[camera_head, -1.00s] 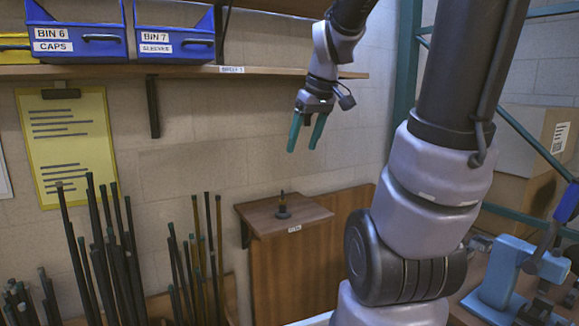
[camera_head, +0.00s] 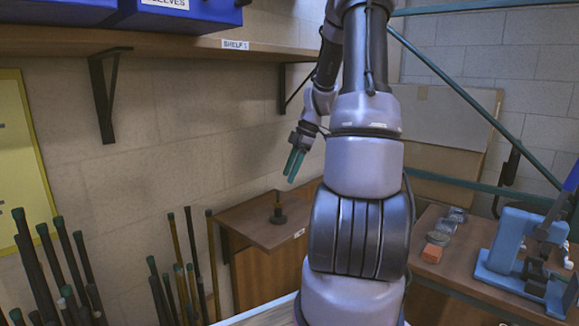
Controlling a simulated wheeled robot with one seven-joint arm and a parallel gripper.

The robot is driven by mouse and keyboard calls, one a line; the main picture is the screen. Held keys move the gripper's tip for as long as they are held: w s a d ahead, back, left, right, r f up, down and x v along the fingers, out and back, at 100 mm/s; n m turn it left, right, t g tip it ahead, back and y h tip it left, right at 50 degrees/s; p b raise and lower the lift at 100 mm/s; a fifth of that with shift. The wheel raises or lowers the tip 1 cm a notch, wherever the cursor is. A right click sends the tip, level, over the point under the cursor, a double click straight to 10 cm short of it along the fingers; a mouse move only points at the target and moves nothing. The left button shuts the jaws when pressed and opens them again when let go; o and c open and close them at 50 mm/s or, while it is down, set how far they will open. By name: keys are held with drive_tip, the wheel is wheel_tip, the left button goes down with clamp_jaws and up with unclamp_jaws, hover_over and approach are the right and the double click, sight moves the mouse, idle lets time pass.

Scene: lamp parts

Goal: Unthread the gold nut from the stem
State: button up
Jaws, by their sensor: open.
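A short upright stem (camera_head: 278,199) with a round dark base stands on a small wooden wall ledge (camera_head: 255,230) left of my arm. The gold nut is too small to make out clearly on the stem. My gripper (camera_head: 291,178) has teal fingers pointing down and is open and empty. In the picture it hangs above and slightly right of the stem, apart from it. The fingers overlap in this view.
Dark rods with teal caps (camera_head: 85,262) stand at the lower left. A wooden shelf (camera_head: 180,45) with blue bins is above. A bench (camera_head: 445,265) at right carries a blue fixture (camera_head: 515,250) and an orange block (camera_head: 432,254).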

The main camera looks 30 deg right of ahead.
drive_tip(key=x, duration=0.9)
drive_tip(key=shift+s, duration=0.1)
clamp_jaws()
drive_tip(key=shift+r, duration=0.8)
idle(0.5)
drive_tip(key=shift+r, duration=2.5)
drive_tip(key=shift+r, duration=0.25)
